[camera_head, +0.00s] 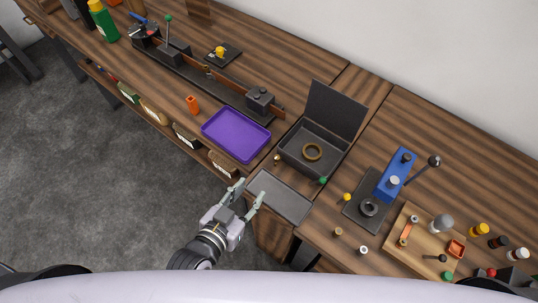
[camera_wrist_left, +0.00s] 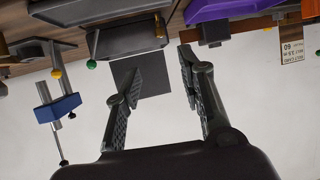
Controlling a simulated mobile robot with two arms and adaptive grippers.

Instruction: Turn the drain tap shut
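A dark open-topped box (camera_head: 300,158) with a raised lid (camera_head: 335,108) stands at the bench's front edge, a brass ring (camera_head: 312,151) inside. A short lever with a green ball (camera_head: 322,181) is at its front right; the ball also shows in the left wrist view (camera_wrist_left: 91,64). A small brass fitting (camera_head: 277,159) is at its front left. I cannot tell surely which is the drain tap, nor its setting. My left gripper (camera_head: 249,193) is open and empty in front of the box, apart from both. My right gripper is out of view.
A grey flat plate (camera_head: 280,197) lies before the box, close to my left gripper. A purple tray (camera_head: 236,133) is on the left. A blue device (camera_head: 395,173) and a wooden board (camera_head: 425,240) with parts are on the right. Labelled bins (camera_head: 185,136) line the front edge.

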